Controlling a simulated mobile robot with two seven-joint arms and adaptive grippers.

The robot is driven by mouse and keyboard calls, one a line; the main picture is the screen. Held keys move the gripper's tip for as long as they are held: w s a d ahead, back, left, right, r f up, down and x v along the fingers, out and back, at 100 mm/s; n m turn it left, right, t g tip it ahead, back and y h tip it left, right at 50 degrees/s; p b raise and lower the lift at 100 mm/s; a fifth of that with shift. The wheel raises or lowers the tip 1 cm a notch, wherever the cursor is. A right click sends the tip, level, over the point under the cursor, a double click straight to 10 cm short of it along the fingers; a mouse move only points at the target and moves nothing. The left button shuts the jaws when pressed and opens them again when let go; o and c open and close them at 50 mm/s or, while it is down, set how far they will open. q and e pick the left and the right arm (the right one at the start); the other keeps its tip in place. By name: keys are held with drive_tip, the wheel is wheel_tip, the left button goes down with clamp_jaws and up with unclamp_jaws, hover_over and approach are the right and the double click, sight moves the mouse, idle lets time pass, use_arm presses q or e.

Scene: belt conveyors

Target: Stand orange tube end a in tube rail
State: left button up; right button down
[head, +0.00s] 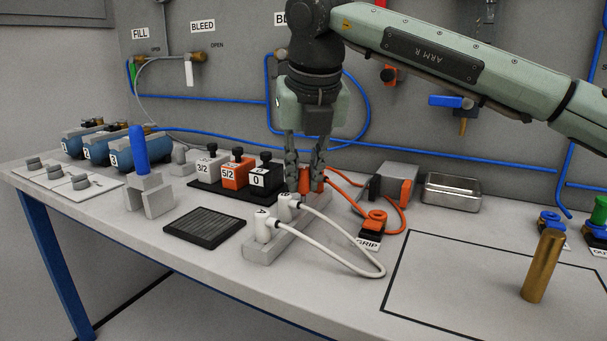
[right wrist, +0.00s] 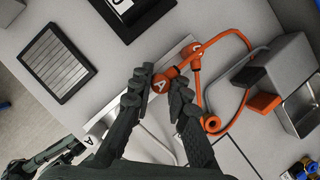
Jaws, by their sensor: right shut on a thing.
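My right gripper (head: 304,184) is shut on orange tube end a (right wrist: 162,83), whose letter A shows in the right wrist view. In the head view this orange end (head: 304,180) is upright between the fingertips, at the far end of the grey tube rail (head: 262,252). The fingers partly hide it, and I cannot tell whether its base touches the rail. The other orange end (right wrist: 193,52) is just beyond it, joined by the orange tube (right wrist: 241,83). White tube ends A (head: 265,226) and B (head: 289,206) stand in the near part of the rail.
A valve tray with blocks (head: 235,172) is left of the rail, and a dark ribbed pad (head: 204,226) is nearer. The grip fitting (head: 371,222), a grey box (head: 392,185) and a metal tray (head: 452,192) are to the right. A brass cylinder (head: 542,265) stands at right.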

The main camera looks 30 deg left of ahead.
drive_tip(key=shift+f, duration=0.1)
drive_tip(key=shift+f+b, duration=0.3)
drive_tip(key=shift+b, duration=0.15)
drive_tip(key=shift+f+b, duration=0.4)
drive_tip(key=shift+b, duration=0.05)
idle(0.9)
drive_tip(key=shift+f, duration=0.25)
drive_tip(key=c, duration=1.4)
unclamp_jaws()
drive_tip(key=o, duration=0.4)
